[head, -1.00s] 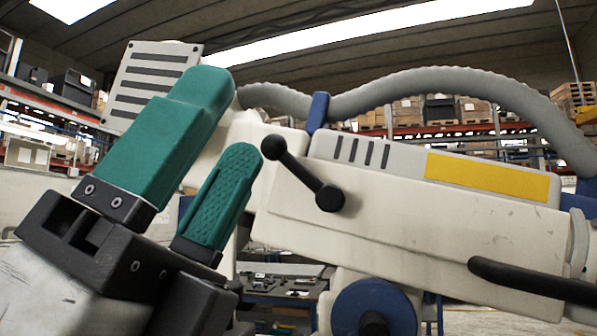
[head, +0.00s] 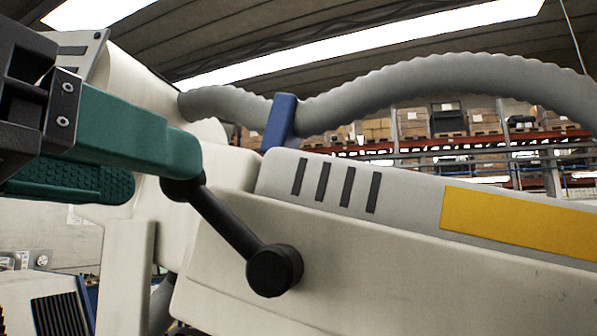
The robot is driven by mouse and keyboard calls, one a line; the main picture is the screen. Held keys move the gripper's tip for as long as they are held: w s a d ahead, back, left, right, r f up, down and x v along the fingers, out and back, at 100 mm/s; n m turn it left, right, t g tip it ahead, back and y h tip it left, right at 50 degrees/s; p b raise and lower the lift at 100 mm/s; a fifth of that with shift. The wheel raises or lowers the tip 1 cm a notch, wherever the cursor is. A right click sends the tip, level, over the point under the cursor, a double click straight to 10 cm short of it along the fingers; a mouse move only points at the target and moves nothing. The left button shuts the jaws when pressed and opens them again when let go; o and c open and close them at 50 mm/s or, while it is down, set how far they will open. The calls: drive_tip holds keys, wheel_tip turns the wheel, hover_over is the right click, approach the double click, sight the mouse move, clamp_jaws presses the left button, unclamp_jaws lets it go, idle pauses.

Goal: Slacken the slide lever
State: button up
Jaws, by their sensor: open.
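The slide lever (head: 232,229) is a black bar with a round knob at its upper left end and a round hub (head: 274,270) at its lower right. The hub sits on the side of the cream microscope arm (head: 350,275). My gripper (head: 165,172) has green padded fingers and comes in from the left. It is open, with one finger above and the other lower and to the left. The upper finger's tip overlaps the top of the lever's knob in the picture. I cannot tell whether they touch.
A grey corrugated hose (head: 430,88) runs over the arm, held by a blue clip (head: 280,122). A grey cover with dark slots and a yellow panel (head: 520,222) lies along the arm's top. Shelves with boxes (head: 470,120) stand far behind.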

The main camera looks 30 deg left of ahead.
drive_tip(key=shift+w+a+p, duration=0.1)
drive_tip(key=shift+w+p, duration=0.55)
drive_tip(key=shift+w, duration=1.85)
drive_tip(key=shift+c, duration=0.3)
clamp_jaws()
